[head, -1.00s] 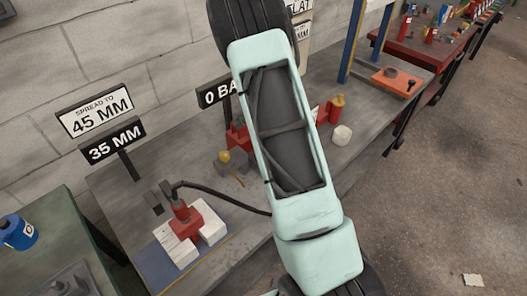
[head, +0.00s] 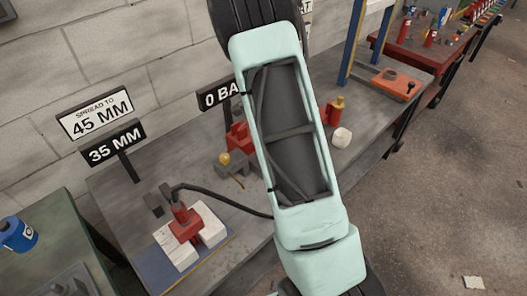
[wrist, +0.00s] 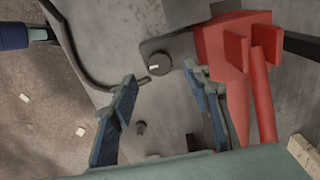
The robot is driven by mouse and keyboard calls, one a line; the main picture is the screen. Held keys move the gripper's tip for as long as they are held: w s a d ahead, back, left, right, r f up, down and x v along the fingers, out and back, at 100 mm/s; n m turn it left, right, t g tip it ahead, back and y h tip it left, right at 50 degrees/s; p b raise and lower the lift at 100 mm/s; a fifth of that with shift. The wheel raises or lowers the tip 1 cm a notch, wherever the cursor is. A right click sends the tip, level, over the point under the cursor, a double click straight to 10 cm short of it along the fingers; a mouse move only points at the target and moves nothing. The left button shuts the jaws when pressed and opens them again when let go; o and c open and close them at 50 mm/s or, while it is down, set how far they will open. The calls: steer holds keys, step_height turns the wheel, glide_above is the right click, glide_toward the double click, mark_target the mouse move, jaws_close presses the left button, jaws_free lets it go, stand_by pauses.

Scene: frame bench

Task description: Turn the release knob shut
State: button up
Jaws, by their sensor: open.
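The release knob (wrist: 157,66) looks to be the dark round knob with a white mark on the grey block in the wrist view. The block adjoins the red pump body (wrist: 225,55). My gripper (wrist: 160,75) is open, its blue-padded fingers on either side of the view and its tips near the knob. The knob shows between and slightly beyond the tips; I cannot tell whether they touch it. In the head view my arm hides the gripper and part of the red pump (head: 238,138).
A black hose (head: 225,203) runs to a red spreader (head: 184,222) between white blocks. Signs read "SPREAD TO 45 MM" (head: 95,112), "35 MM" (head: 113,146) and "0 BA…" (head: 215,95). A yellow-topped red object (head: 335,108) and a pale lump (head: 341,137) stand right of my arm.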

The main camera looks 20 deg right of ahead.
step_height(320, 180, up, 7)
steer(key=shift+f, duration=0.2)
stand_by(0.4)
